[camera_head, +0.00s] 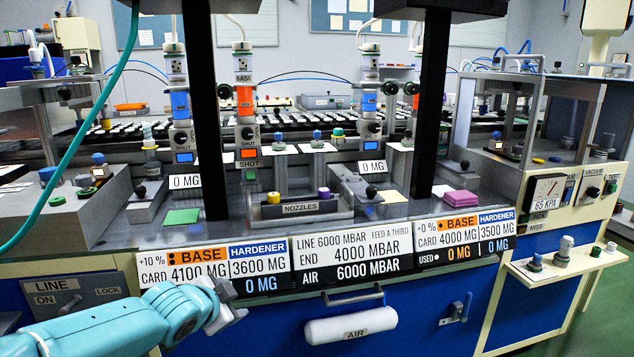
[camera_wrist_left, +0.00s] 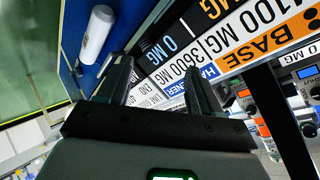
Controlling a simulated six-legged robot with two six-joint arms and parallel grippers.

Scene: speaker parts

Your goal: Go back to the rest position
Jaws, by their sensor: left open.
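My left arm, teal, comes in from the lower left in the head view. Its grey left gripper (camera_head: 228,306) is in front of the bench's front panel, just below the left BASE and HARDENER card. In the left wrist view the two dark fingers of the left gripper (camera_wrist_left: 158,82) stand apart with nothing between them. The label panels show beyond the fingertips. The gripper holds nothing, and I cannot tell how far it is from the panel. My right gripper is in neither view.
A white AIR cylinder (camera_head: 350,325) hangs on the blue front, right of my left gripper. A LINE switch panel (camera_head: 75,295) is behind the arm at left. A small shelf (camera_head: 565,262) with knobs juts out at right. Dispensers and pads crowd the bench top (camera_head: 340,225).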

